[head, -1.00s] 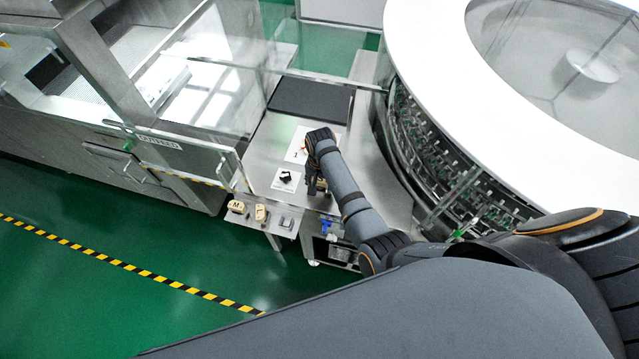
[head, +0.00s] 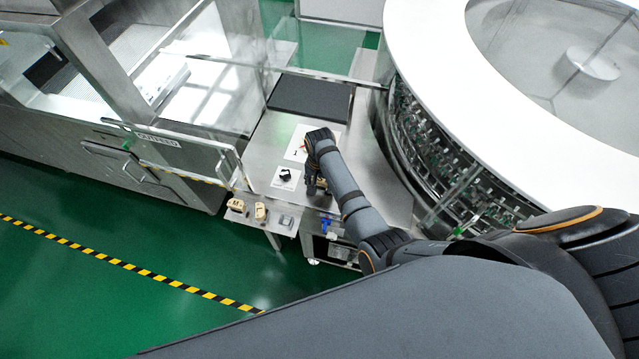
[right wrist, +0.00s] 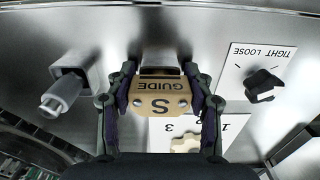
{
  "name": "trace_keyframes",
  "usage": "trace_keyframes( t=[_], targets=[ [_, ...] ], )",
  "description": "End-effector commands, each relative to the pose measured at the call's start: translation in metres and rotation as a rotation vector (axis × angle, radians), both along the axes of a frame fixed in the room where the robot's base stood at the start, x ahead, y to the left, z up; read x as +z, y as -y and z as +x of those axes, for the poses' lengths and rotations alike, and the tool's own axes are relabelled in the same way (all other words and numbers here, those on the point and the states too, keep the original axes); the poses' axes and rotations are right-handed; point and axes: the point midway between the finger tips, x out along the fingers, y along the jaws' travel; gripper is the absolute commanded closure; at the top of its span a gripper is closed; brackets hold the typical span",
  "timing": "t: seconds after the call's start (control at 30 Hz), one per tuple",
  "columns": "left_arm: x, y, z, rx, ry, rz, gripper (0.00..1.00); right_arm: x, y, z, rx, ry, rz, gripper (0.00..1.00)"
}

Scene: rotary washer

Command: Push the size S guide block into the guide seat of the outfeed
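The size S guide block (right wrist: 160,99), tan with "GUIDE" and "S" on its face, sits between the two fingers of my right gripper in the right wrist view. The fingers press at its left and right sides. Just beyond it is a metal piece (right wrist: 163,60), which looks like the guide seat; the block hides part of it, so I cannot tell how deep the block sits. In the head view my right gripper (head: 316,186) is low over the front of the steel outfeed table (head: 262,150), and the block is hidden there. My left gripper is not in view.
A white TIGHT/LOOSE plate (right wrist: 232,87) with a black knob (right wrist: 264,85) is right of the gripper. A grey clamp-like part (right wrist: 68,88) is on its left. Two tan blocks (head: 236,205) (head: 261,211) rest on a low shelf. The round washer (head: 440,80) stands at the right.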

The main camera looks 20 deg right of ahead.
Motion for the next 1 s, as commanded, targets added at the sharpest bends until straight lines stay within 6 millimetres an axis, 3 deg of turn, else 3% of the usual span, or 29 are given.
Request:
trace_keyframes(
  t=[0.03, 0.17, 0.47, 0.57, 0.8, 1.0],
  targets=[
    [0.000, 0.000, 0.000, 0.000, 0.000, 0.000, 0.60, 0.000, 0.000, 0.000, 0.000, 0.000, 0.000, 0.38],
    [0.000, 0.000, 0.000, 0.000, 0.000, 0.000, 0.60, 0.000, 0.000, 0.000, 0.000, 0.000, 0.000, 0.22],
    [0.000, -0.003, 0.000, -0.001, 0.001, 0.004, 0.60, 0.001, 0.000, 0.000, 0.000, 0.000, 0.000, 0.22],
    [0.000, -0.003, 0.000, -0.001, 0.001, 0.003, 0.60, 0.011, 0.000, 0.001, 0.000, 0.003, 0.001, 0.22],
    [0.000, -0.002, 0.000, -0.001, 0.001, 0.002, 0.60, 0.057, 0.000, 0.001, 0.000, 0.003, 0.001, 0.22],
    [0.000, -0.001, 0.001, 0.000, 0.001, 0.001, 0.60, 0.075, 0.000, 0.000, 0.000, 0.000, 0.000, 0.22]
  ],
)
